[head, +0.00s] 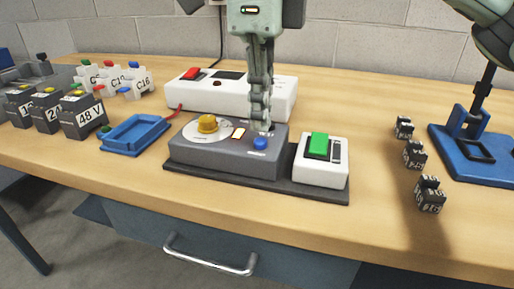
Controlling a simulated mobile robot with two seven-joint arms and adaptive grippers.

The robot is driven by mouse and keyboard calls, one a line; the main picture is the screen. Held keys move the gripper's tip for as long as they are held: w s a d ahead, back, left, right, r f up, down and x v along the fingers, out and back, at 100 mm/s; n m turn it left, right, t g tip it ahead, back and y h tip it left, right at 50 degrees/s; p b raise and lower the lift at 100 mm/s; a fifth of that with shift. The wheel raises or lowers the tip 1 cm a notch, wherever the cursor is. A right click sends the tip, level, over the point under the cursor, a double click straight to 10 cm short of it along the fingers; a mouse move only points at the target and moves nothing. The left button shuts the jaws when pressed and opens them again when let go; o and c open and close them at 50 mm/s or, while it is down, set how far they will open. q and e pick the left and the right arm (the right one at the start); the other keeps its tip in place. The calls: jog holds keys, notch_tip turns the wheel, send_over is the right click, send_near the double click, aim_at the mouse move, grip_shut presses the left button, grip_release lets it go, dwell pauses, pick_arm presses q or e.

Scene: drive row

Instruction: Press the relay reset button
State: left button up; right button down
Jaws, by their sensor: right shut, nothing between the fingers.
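A dark grey control box (190,156) stands on a black base plate near the front of the bench. On its top are a yellow knob (207,123) on a white dial, a small lit indicator (239,133) and a blue button (260,144). The lettering by the button is too small to read surely. My right gripper (261,122) points down with its fingers together and empty. Its tips are just above and behind the blue button; I cannot tell whether they touch the box top. My left gripper is not in view.
A white box with a green rocker (319,145) sits right of the grey box. A long white power unit (222,96) stands behind. Left are a blue tray (137,135) and labelled blocks (83,117). Right are small black blocks (430,193) and a blue stand (478,165).

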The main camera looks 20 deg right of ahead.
dwell(0.3)
jog(key=shift+f+b, duration=1)
jog(key=shift+f, duration=0.2)
jog(key=shift+r, duration=0.15)
notch_tip(320, 180, up, 8)
jog(key=p, duration=0.5)
jog(key=shift+p, duration=0.3)
dwell(0.7)
